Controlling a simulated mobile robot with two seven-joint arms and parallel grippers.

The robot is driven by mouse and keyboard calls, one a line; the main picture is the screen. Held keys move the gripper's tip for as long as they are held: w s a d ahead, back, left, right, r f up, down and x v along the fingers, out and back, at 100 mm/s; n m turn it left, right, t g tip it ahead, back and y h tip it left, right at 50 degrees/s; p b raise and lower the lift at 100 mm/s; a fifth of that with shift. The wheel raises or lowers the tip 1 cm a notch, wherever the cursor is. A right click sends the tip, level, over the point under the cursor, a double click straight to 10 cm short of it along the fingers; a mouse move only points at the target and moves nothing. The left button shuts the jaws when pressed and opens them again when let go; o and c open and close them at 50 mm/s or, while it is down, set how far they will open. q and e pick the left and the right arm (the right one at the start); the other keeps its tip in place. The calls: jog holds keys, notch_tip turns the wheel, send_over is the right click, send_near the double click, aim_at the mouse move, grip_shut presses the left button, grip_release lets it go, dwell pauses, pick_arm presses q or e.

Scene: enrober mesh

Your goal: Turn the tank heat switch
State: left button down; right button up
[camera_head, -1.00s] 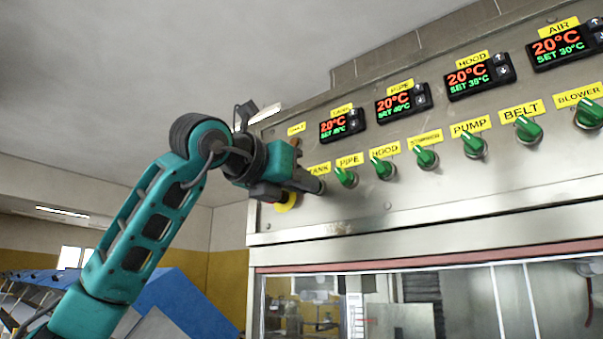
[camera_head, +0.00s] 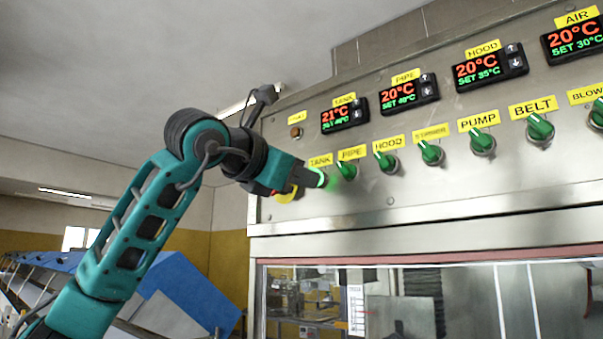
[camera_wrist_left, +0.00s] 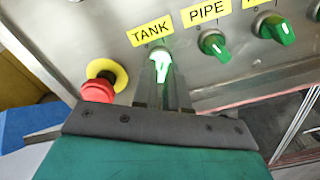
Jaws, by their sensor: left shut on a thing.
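The tank heat switch is a green knob (camera_wrist_left: 160,66) under the yellow TANK label (camera_wrist_left: 150,31) in the left wrist view, and it glows bright. In the head view its lit green edge (camera_head: 321,178) shows at the tip of my left gripper (camera_head: 312,177). My left gripper, also in the left wrist view (camera_wrist_left: 162,88), is shut on the knob. The TANK display (camera_head: 344,115) above reads 21°C in red, with a green set value below. My right gripper is not in view.
The PIPE knob (camera_head: 347,167) sits close to the right of the gripper. A red emergency button (camera_wrist_left: 98,88) on a yellow ring is just left of it. More green knobs line the steel panel (camera_head: 400,205). A glass-fronted chamber (camera_head: 400,300) lies below.

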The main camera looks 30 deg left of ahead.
pick_arm(q)
jog(key=c, duration=1.2)
grip_release()
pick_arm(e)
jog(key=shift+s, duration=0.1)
pick_arm(q)
jog(key=shift+o, duration=0.2)
jog(key=shift+s, duration=0.1)
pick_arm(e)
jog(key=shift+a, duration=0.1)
pick_arm(q)
jog(key=s+a+b, duration=0.1)
jog(key=s, duration=1.1)
jog(key=shift+s, duration=0.35)
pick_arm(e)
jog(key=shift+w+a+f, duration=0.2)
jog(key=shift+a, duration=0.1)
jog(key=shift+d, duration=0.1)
